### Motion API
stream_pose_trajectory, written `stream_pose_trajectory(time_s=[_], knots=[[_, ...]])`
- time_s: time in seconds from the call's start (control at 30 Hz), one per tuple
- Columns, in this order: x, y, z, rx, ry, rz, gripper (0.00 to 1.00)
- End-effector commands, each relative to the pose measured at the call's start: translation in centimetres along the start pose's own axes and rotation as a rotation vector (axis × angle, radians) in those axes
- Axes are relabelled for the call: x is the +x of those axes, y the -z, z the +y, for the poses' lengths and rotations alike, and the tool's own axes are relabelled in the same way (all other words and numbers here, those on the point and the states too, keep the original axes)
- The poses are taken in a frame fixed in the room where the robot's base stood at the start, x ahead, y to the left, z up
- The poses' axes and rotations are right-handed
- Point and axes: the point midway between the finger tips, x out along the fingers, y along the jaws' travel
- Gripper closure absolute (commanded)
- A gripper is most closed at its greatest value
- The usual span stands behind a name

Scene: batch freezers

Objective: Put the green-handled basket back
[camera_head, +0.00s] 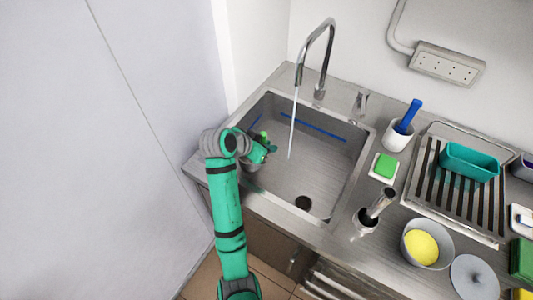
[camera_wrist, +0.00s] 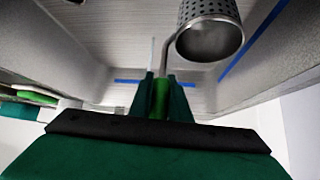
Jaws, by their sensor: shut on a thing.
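The basket (camera_wrist: 210,32) is a perforated metal cylinder on a bent metal rod with a green handle (camera_wrist: 160,100). In the wrist view, my gripper (camera_wrist: 163,82) is shut on that handle, with a dark green finger on each side. In the head view, my gripper (camera_head: 268,148) is over the left part of the steel sink (camera_head: 325,165). A bit of green handle (camera_head: 264,135) shows there, and the basket is mostly hidden by my arm and gripper.
A tap (camera_head: 325,60) arches over the sink, with a thin pale stream below it. Right of the sink are a metal cylinder (camera_head: 381,202), a green sponge (camera_head: 386,165), a blue-handled tool (camera_head: 409,115) in a white cup, a bowl (camera_head: 408,250) and a drying rack (camera_head: 490,215).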

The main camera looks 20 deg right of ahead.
Motion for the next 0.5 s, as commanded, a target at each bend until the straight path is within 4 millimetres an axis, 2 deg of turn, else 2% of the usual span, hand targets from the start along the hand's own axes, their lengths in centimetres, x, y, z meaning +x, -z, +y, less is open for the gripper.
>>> stream_pose_trajectory(time_s=[0.3,0.5], knots=[[2.4,-2.5,0.0,-0.002,0.000,0.000,1.00],[2.6,-2.7,0.0,0.000,0.001,0.000,1.00]])
